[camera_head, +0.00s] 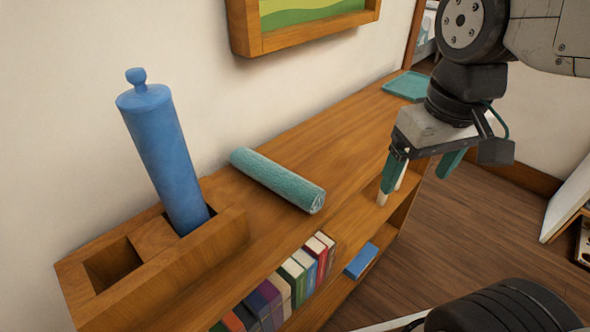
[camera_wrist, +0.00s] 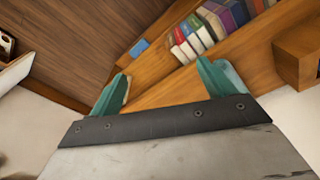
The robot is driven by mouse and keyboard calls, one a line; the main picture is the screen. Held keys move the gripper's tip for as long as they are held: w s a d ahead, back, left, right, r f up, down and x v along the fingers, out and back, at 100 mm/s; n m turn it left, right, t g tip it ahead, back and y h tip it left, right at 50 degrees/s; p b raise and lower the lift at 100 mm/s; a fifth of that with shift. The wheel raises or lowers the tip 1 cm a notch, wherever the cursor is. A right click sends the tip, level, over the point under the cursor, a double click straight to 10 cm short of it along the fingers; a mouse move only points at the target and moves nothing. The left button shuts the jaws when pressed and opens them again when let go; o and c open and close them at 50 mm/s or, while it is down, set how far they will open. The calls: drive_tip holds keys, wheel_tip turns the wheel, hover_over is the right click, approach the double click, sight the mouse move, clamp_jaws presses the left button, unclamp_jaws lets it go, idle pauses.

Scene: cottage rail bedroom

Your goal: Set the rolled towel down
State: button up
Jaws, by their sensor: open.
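The rolled towel (camera_head: 278,180) is a teal roll lying on its side on the wooden shelf top (camera_head: 330,140), in the middle of the head view. Nothing holds it. My gripper (camera_head: 418,180) is open and empty, to the right of the towel and apart from it, over the front edge of the shelf. Its teal fingers also show spread apart in the wrist view (camera_wrist: 162,85).
A blue cylinder with a knob (camera_head: 163,150) leans in a wooden holder (camera_head: 240,226) at the left. A teal tray (camera_head: 408,85) lies at the shelf's far end. Several books (camera_head: 285,278) and a blue item (camera_head: 361,261) sit below. A framed picture (camera_head: 300,40) hangs above.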

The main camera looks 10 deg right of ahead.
drive_tip(key=w+a+n, duration=0.4)
drive_tip(key=w+a, duration=0.4)
drive_tip(key=w, duration=0.2)
drive_tip(key=n+g, duration=0.1)
drive_tip(key=n, duration=0.1)
hover_over(273, 167)
drive_tip(key=d, duration=0.2)
drive_tip(key=f, duration=0.4)
drive_tip(key=shift+a, duration=0.2)
drive_tip(key=shift+w+a+f+n, duration=0.3)
drive_tip(key=shift+a+f+n, duration=0.1)
drive_tip(key=shift+a+f, duration=0.25)
drive_tip(key=f, duration=0.7)
drive_tip(key=shift+s+a, duration=0.15)
drive_tip(key=shift+s, duration=0.15)
drive_tip(key=c, duration=1.2)
drive_tip(key=shift+r, duration=0.15)
